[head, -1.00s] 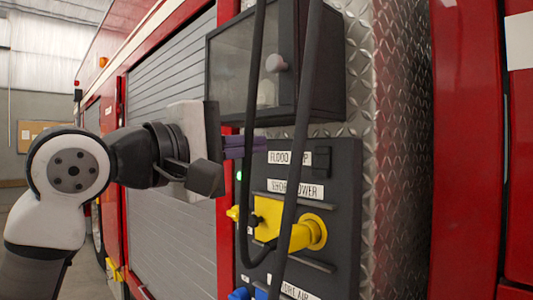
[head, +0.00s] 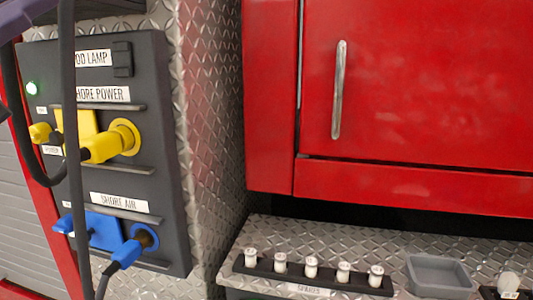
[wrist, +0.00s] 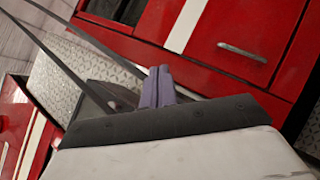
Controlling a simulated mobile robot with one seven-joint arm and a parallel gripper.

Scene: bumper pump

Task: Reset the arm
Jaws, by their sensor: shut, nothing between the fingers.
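My gripper (wrist: 158,87) shows in the wrist view with its two purple fingers together and nothing between them. It is up in the air in front of the red truck body, apart from the surfaces there. In the head view only a bit of purple shows at the top left corner, and the rest of my arm is out of the picture. A dark control panel (head: 165,205) stands at the left of the head view, with a yellow plug (head: 103,146) at the shore power socket and a blue plug (head: 128,252) at the shore air socket.
Dark cables (head: 68,120) hang in front of the panel. A red cabinet door with a metal handle (head: 339,90) is at the right. Below it, a diamond-plate ledge carries a rack (head: 300,271) of several white-topped spares and a grey tray (head: 440,278).

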